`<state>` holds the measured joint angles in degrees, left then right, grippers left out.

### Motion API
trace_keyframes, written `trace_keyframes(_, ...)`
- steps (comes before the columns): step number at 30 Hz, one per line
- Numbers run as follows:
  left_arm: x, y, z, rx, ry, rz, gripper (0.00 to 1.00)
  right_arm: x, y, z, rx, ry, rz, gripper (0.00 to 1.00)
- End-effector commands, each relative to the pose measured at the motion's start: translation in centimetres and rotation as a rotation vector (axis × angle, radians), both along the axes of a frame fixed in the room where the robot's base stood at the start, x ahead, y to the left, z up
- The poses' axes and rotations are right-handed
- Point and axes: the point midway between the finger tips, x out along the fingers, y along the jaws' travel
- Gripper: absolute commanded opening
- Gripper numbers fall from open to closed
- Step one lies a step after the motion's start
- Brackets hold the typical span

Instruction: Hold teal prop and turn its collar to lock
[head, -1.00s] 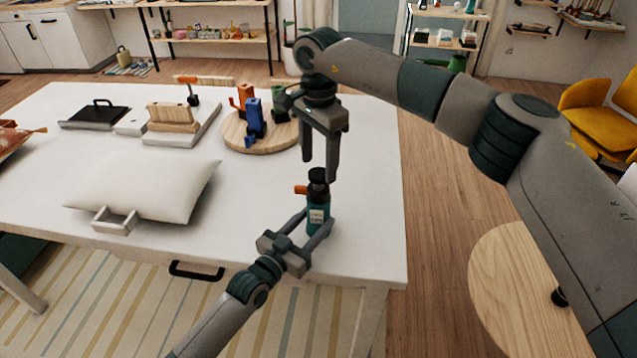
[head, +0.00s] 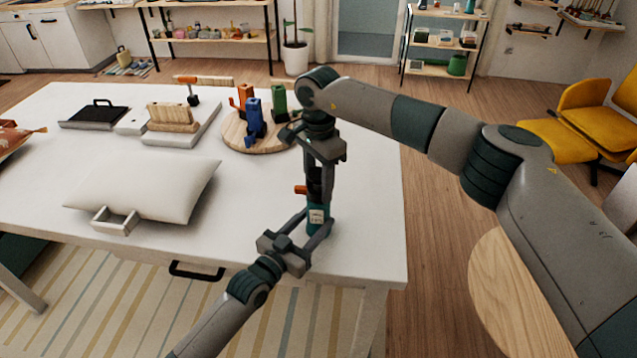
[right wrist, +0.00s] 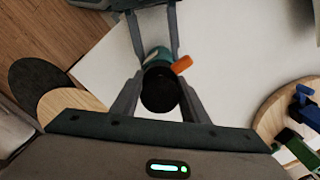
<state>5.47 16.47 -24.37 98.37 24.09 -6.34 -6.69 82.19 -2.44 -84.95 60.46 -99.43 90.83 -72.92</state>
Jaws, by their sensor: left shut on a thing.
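The teal prop (head: 317,214) stands upright near the table's front right corner. It has a pale label, a black collar (head: 314,187) on top and an orange lever (head: 299,189) sticking out to the left. My left gripper (head: 315,222) is shut on the teal body, a finger on each side. My right gripper (head: 318,193) points straight down over the prop, its fingers on either side of the collar. In the right wrist view the black collar (right wrist: 160,92) lies between the open fingers, with the orange lever (right wrist: 182,64) beyond it.
The white table (head: 240,235) is clear around the prop. A round wooden board (head: 235,140) with orange, blue and green props stands behind it. A white cushion (head: 150,188) lies to the left. A round wooden table (head: 500,295) stands at the right.

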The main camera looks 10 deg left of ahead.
Motion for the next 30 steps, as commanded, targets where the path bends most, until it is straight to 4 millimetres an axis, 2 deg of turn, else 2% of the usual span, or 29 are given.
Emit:
trace_keyframes(10,0.01,-0.02,0.15,-0.001,-0.003,0.000,0.06,0.03,0.01,0.06,0.001,-0.001,-0.013,0.18)
trace_keyframes(17,0.01,-0.02,0.14,0.000,-0.003,0.000,0.06,0.05,0.01,0.08,0.000,-0.001,-0.082,0.18)
trace_keyframes(30,0.00,-0.04,0.13,0.000,-0.002,-0.001,0.06,0.08,0.01,0.11,0.000,-0.002,-0.413,0.18)
